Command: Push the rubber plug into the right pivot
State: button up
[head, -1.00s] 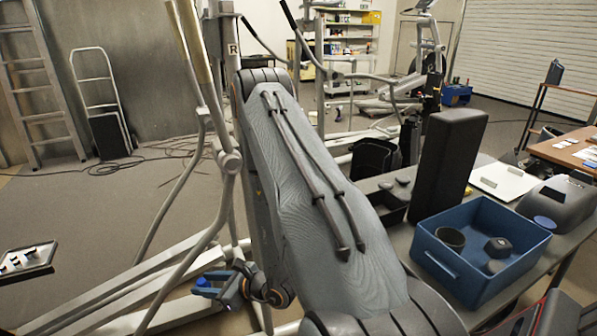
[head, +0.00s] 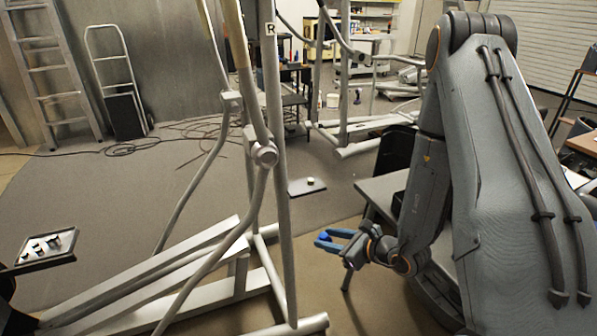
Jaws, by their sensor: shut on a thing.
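My gripper (head: 324,240), with blue fingers, is low at the centre, right of the elliptical's upright. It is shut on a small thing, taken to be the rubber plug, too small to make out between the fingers. The upright marked R (head: 270,28) stands left of my gripper. A round silver pivot joint (head: 265,155) shows on the linkage beside that upright, above and left of my gripper and apart from it. Whether this joint is the right pivot, I cannot tell for sure.
A small tray (head: 60,257) with several dark parts is at the left. A small plate (head: 306,187) with a dark piece lies behind the upright. Silver rails (head: 190,262) run low across the front left. A grey table (head: 385,190) stands behind my arm. Cables lie on the floor behind.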

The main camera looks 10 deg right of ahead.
jog(key=a+r+n+g+y+p, duration=0.2)
jog(key=a+r+n+g, duration=0.3)
jog(key=r+n, duration=0.8)
jog(key=a+r+n+g+y+p, duration=0.25)
jog(key=a+r+n, duration=0.45)
jog(key=r+n, duration=0.55)
jog(key=shift+n+g, duration=0.25)
jog(key=shift+n, duration=0.7)
jog(key=shift+w+a+f, duration=0.15)
jog(key=shift+w+f, duration=0.15)
jog(key=shift+w, duration=0.35)
jog(key=shift+w+a+f, duration=0.1)
jog(key=shift+w+f, duration=0.2)
jog(key=shift+w, duration=0.3)
jog(key=shift+w+a+f, duration=0.15)
jog(key=shift+w+f, duration=0.15)
jog(key=shift+w, duration=0.35)
jog(key=shift+o, duration=0.7)
grip_shut()
